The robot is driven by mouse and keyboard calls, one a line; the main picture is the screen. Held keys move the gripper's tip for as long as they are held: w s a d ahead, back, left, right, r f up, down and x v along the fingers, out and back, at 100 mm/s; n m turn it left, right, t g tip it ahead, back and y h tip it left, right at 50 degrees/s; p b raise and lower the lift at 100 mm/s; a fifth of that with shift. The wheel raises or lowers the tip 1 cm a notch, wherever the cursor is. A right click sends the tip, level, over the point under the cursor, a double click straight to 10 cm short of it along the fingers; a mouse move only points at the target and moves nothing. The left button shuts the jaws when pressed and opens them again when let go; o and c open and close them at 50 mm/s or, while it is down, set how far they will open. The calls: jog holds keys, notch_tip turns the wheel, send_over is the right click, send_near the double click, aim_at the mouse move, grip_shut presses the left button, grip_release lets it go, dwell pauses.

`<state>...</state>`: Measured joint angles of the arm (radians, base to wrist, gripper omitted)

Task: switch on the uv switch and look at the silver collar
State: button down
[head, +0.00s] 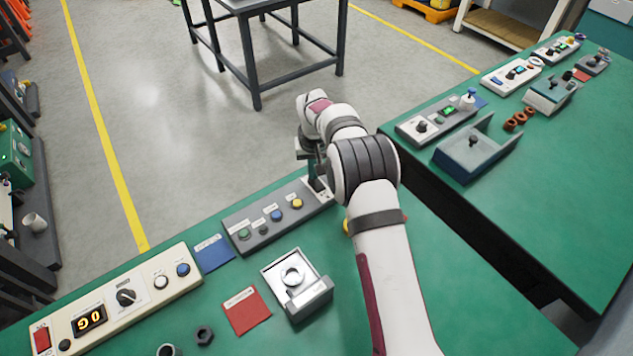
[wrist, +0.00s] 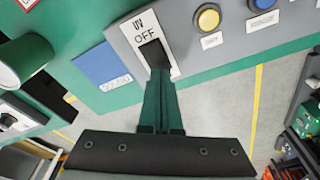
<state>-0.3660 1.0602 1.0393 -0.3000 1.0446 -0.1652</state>
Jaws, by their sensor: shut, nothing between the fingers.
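The uv switch (wrist: 155,54) is a black switch on a white plate reading "UV OFF", at the end of a grey control panel (head: 262,226). My gripper (wrist: 158,78) is shut and empty, its fingertips right at the switch's lower edge in the wrist view. I cannot tell whether they touch it. In the head view my gripper (head: 316,184) is at the panel's right end, and my arm partly hides the switch area. A silver ring, seemingly the silver collar (head: 292,276), sits in a pale metal fixture (head: 316,297) on the green bench, well away from my gripper.
The panel carries several buttons, including a yellow one (head: 297,203). A cream control box (head: 110,304) with a display stands at left. A blue card (head: 213,252), a red card (head: 246,310) and a dark nut (head: 205,336) lie on the bench.

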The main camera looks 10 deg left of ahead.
jog(key=shift+f, duration=0.4)
jog(key=shift+r, duration=3.5)
jog(key=s+d+r+m+g, duration=0.1)
jog(key=s+d+r+m, duration=0.3)
jog(key=s+d+r, duration=0.8)
jog(key=s+d+m, duration=0.2)
jog(key=s, duration=1.2)
jog(key=s+d+m+g+y, duration=0.1)
jog(key=s+d+m, duration=0.1)
jog(key=s, duration=1.2)
jog(key=shift+d+f+m, duration=0.3)
jog(key=shift+f, duration=0.05)
